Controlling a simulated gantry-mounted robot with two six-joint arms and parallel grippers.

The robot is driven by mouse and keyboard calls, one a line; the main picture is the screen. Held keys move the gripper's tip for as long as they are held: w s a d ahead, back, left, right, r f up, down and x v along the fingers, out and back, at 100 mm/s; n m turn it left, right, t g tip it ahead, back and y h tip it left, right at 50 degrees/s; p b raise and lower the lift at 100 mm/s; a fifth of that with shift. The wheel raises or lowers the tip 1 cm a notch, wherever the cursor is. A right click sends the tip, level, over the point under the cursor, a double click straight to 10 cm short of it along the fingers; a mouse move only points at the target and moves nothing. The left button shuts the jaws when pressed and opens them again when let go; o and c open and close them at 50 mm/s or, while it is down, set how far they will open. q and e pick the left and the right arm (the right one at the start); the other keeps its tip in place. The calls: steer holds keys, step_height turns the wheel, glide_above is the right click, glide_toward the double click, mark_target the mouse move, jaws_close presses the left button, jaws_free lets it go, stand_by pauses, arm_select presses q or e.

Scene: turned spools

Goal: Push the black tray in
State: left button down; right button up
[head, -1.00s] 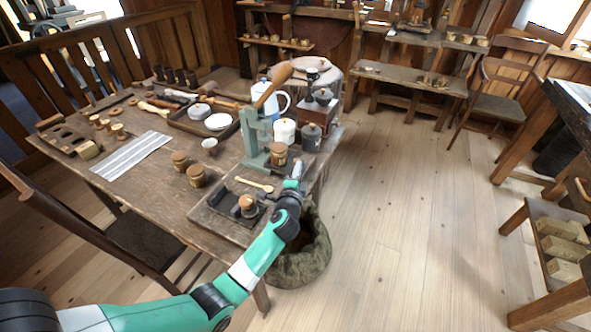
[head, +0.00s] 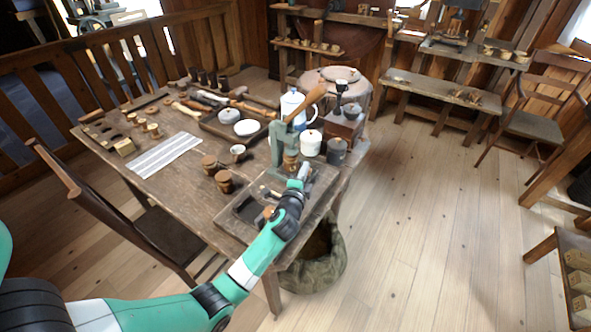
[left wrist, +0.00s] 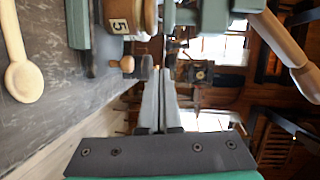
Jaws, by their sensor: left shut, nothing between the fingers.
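The black tray (head: 243,207) is a small, dark, shallow piece on the flat grey board at the near right end of the table. My left arm partly hides it in the head view. My left gripper (head: 304,171) is shut and empty, above the board beside the green lever press (head: 282,150). In the left wrist view, the closed fingers (left wrist: 164,78) show side by side with nothing between them. A wooden piece labelled 5 (left wrist: 122,18) stands by the press. I cannot tell whether the gripper touches anything. My right gripper is not in view.
A sack-like bin (head: 318,265) is on the floor beside the table.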

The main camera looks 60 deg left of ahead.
arm_select(q)
steer(key=s+d+r+p, duration=0.5)
steer(key=s+d+r, duration=0.2)
steer(key=s+d, duration=0.1)
steer(key=shift+s+d+r, duration=0.2)
steer(key=shift+d+r, duration=0.2)
steer(key=shift+d, duration=0.3)
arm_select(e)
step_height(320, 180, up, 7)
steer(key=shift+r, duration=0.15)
arm_select(q)
steer(key=shift+w, duration=0.1)
